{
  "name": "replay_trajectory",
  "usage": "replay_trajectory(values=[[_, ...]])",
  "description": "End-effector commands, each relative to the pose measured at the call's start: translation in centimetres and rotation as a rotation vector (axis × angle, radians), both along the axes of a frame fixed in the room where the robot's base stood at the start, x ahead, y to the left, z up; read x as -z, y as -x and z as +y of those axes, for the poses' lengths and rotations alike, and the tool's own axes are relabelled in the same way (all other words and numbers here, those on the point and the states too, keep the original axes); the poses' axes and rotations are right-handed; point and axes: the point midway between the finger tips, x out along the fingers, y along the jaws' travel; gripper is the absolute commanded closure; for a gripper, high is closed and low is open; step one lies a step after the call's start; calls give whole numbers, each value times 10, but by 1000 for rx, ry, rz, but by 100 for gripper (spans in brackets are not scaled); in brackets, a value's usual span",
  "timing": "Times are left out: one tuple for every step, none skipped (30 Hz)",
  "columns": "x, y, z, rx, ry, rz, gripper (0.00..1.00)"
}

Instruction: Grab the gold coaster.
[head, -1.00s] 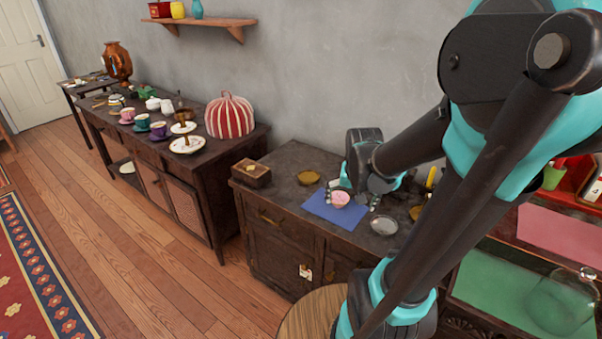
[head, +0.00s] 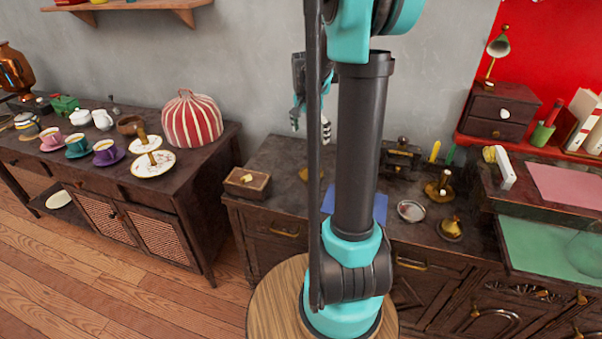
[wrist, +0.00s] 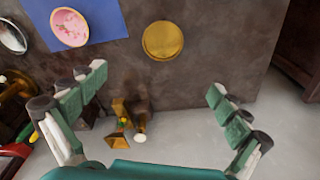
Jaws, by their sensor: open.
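The gold coaster (wrist: 163,41) is a round, flat, gold disc lying on the dark cabinet top. It shows whole in the wrist view, beyond my fingertips and roughly between their lines. In the head view the coaster (head: 303,174) is partly hidden behind my arm. My gripper (wrist: 157,80) is open and empty, its fingers spread wide to either side. In the head view my gripper (head: 310,126) hangs above the back of the cabinet, apart from the coaster and partly covered by my arm.
A silver dish (head: 411,211) and brass pieces stand to the right. A wooden box (head: 247,184) sits at the cabinet's left. The wall is close behind.

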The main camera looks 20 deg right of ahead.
Motion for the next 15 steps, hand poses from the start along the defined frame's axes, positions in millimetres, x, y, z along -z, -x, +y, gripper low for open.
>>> replay_trajectory(values=[[0, -2, -1, 7, 0, 2, 0], [1, -2, -1, 10, 0, 2, 0], [3, -3, -2, 13, 1, 3, 0], [5, -4, -2, 14, 0, 2, 0], [8, -4, -3, 14, 0, 3, 0], [14, -4, -3, 14, 0, 3, 0], [19, -5, -3, 14, 0, 2, 0], [25, -5, -4, 13, 1, 3, 0], [32, -6, -5, 13, -1, 2, 0], [39, -6, -5, 13, 0, 2, 0], [45, -7, -6, 13, 0, 2, 0], [52, -7, -7, 12, 0, 2, 0], [58, -8, -7, 12, 0, 2, 0], [65, -8, -8, 12, 0, 2, 0], [72, -8, -9, 12, 0, 2, 0]])
